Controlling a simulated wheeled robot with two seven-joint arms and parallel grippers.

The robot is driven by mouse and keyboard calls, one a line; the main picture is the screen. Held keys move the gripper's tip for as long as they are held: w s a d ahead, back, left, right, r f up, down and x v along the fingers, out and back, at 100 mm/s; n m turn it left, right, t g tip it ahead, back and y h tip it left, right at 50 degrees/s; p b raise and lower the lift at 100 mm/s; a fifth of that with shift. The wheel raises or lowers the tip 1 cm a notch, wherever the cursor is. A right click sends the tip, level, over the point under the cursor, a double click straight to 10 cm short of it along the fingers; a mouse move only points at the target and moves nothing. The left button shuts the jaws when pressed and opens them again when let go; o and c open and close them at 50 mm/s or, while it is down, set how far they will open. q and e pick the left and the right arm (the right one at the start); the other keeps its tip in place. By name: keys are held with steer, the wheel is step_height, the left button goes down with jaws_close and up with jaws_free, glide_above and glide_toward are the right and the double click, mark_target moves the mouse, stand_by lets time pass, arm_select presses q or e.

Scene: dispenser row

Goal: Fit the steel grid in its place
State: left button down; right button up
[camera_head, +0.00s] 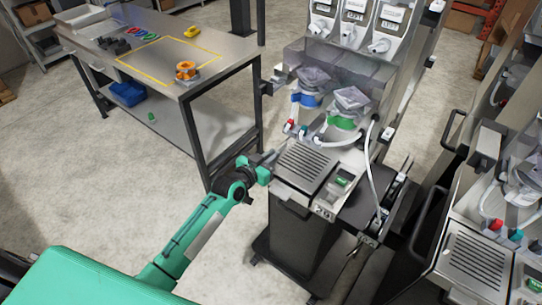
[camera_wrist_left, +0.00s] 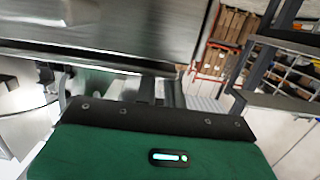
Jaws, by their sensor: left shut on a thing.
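The steel grid (camera_head: 304,166) is a slotted grey plate at the front of the middle dispenser, below its nozzles. It lies over the dispenser's front ledge; I cannot tell whether it sits flush there. My left gripper (camera_head: 264,168) is at the grid's left edge and is shut on it. In the left wrist view the gripper's fingers (camera_wrist_left: 162,92) meet the edge of a broad brushed-steel surface (camera_wrist_left: 125,28); the grip itself is mostly hidden. My right gripper is not seen.
A green-labelled box (camera_head: 344,179) is right of the grid. Above are blue (camera_head: 308,100) and green (camera_head: 341,122) collars and a hanging white hose (camera_head: 369,150). A steel table (camera_head: 165,60) stands at the left. A second dispenser (camera_head: 480,255) is close at the right.

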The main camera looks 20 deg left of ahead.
arm_select(q)
steer(key=shift+f+b, duration=0.7)
steer(key=shift+f, duration=0.15)
steer(key=c, duration=1.4)
jaws_free()
steer(key=b+v, duration=0.2)
steer(key=v, duration=1.2)
steer(key=shift+b, duration=0.4)
